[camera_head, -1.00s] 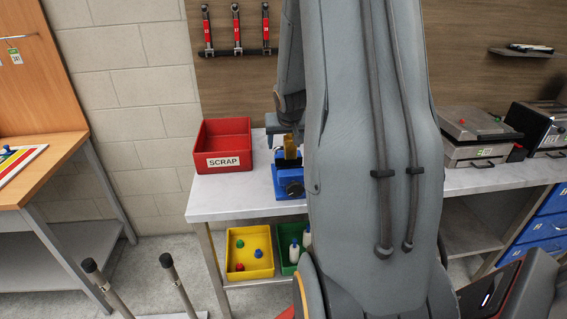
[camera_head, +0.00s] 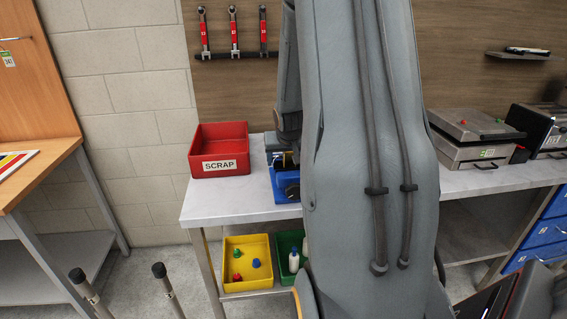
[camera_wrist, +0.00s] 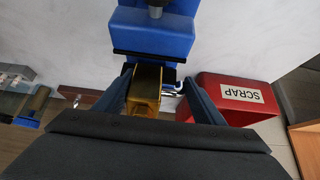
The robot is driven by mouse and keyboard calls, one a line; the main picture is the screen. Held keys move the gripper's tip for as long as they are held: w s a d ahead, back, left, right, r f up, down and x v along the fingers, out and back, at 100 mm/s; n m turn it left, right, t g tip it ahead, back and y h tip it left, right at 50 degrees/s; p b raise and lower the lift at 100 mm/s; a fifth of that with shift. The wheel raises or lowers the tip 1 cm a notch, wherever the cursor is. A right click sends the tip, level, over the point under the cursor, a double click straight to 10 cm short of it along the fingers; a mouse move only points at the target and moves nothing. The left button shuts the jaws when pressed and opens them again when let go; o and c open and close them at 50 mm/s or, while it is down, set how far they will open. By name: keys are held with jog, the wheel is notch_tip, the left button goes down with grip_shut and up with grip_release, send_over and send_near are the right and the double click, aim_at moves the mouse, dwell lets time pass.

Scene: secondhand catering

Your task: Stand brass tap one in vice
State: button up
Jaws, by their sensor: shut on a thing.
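The brass tap (camera_wrist: 145,88) is between the two fingers of my gripper (camera_wrist: 157,82) in the wrist view; the gripper is shut on it. The blue vice (camera_wrist: 155,38) is just beyond the tap, with its dark jaw edge close to the tap's end. In the head view the vice (camera_head: 286,187) stands on the grey bench, partly behind my arm. A small bit of brass shows at the top of the vice there. I cannot tell whether the tap is between the vice jaws or just above them.
A red SCRAP bin (camera_head: 220,152) stands left of the vice and close to my gripper in the wrist view (camera_wrist: 238,92). Grey lidded machines (camera_head: 475,140) stand at right on the bench (camera_head: 225,203). A yellow bin (camera_head: 247,262) sits on the shelf below.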

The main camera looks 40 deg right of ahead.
jog(key=o, duration=1.8)
jog(key=shift+s+a+f, duration=0.15)
jog(key=shift+s+f, duration=0.15)
jog(key=shift+f, duration=0.4)
jog(key=shift+o, duration=1.2)
jog(key=shift+w, duration=0.2)
jog(key=shift+r, duration=0.45)
jog(key=p+v, duration=0.5)
jog(key=v, duration=0.6)
jog(key=shift+r+p, duration=0.35)
jog(key=shift+r, duration=0.1)
